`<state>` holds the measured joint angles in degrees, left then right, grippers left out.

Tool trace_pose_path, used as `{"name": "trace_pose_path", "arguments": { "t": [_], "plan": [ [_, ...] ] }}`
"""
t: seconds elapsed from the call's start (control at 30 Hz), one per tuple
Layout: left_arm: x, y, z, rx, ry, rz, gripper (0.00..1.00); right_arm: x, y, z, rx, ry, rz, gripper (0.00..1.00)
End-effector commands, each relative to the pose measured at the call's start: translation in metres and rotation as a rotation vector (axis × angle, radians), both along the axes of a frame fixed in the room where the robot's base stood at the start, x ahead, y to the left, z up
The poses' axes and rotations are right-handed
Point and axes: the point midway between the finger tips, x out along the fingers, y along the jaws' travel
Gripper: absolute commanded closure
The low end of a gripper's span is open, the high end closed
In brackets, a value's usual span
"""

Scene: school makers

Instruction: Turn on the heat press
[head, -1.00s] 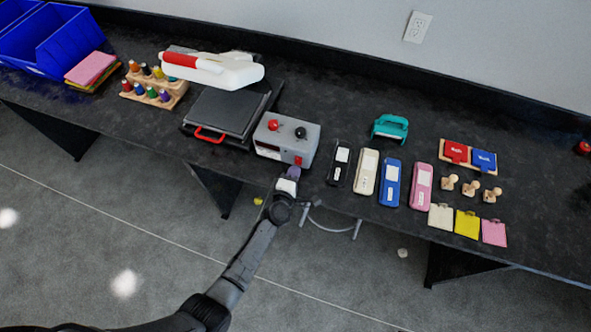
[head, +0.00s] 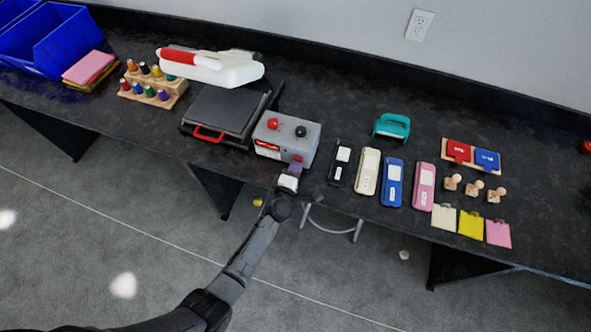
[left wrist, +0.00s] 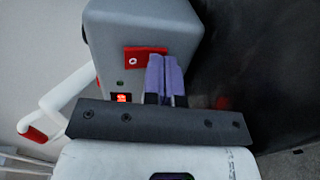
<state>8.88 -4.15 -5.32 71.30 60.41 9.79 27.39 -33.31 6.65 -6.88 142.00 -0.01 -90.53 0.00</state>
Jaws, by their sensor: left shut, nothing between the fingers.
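The heat press has a white upper arm with a red grip (head: 215,67), a dark flat plate (head: 222,110) and a grey control box (head: 303,145). In the left wrist view the red rocker switch (left wrist: 134,60) shows a white ring mark, and the display (left wrist: 123,97) is lit beside a small green light. My left gripper (head: 294,168) is shut and empty. Its purple fingertips (left wrist: 165,72) are at the switch and cover its right part; I cannot tell whether they touch. My right gripper is out of view.
Right of the box stand several long devices, black, cream, blue (head: 391,182) and pink. A teal tool (head: 391,127) stands behind them. Stamps and coloured tags lie further right. A spool rack (head: 160,98) and blue bins (head: 52,45) are at the left.

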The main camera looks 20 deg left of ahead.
Motion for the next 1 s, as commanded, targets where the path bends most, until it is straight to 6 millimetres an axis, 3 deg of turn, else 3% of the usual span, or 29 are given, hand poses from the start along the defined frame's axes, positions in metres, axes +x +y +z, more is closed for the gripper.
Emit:
{"name": "trace_pose_path", "arguments": {
  "t": [0.23, 0.7, 1.0],
  "plan": [
    [-0.016, -0.003, -0.002, 0.001, 0.003, -0.005, 1.00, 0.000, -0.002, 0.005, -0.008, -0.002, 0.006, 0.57],
    [-0.104, -0.009, -0.015, 0.000, 0.003, -0.010, 1.00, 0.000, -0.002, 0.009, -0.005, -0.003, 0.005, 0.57],
    [-0.134, -0.010, -0.017, 0.000, 0.001, -0.010, 1.00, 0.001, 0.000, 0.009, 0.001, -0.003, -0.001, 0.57]
  ]
}}
